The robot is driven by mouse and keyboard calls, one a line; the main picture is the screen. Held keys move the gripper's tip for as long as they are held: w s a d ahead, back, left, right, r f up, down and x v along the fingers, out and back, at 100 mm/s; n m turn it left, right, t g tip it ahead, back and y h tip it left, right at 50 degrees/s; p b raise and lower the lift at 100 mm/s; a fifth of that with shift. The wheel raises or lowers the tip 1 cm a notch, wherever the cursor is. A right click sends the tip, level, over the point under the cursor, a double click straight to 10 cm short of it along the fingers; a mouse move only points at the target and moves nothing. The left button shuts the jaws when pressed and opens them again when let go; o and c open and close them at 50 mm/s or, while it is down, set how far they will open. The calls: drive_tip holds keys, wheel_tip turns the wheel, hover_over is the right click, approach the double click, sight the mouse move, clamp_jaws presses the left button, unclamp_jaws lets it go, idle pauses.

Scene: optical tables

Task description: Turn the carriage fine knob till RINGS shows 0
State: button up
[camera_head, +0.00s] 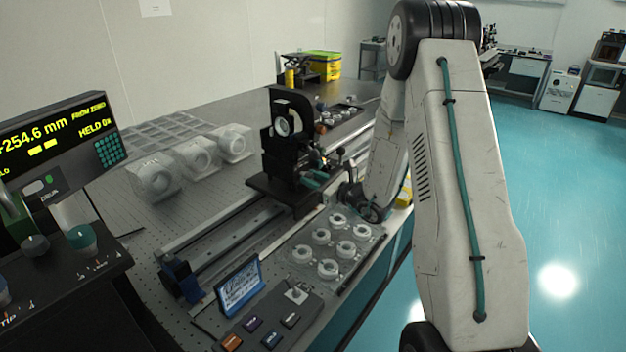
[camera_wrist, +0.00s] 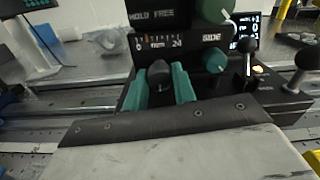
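In the wrist view, my gripper (camera_wrist: 160,80) has its two teal fingers on either side of a dark knob (camera_wrist: 159,74) on the black carriage. The knob fills most of the gap; I cannot tell whether the fingers press on it. Above it is a scale marked 0, mm and 24. A teal knob (camera_wrist: 215,62) labelled SIDE is at its right. A small dark screen (camera_wrist: 245,28) stands behind; its text is unreadable. In the head view, my gripper (camera_head: 314,180) reaches the carriage (camera_head: 284,188) on the rail. No readout legibly says RINGS.
The large readout (camera_head: 50,135) at left shows 254.6 mm, FROM ZERO and HELD, its sign partly cut off. Ball-topped levers (camera_wrist: 247,46) stand right of the knobs. White rings (camera_head: 328,268), a blue-screened tablet (camera_head: 240,287) and white housings (camera_head: 197,155) sit on the table.

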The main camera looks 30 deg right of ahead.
drive_tip(key=shift+n, duration=0.3)
drive_tip(key=n, duration=0.4)
drive_tip(key=shift+n, duration=2)
drive_tip(key=o, duration=1)
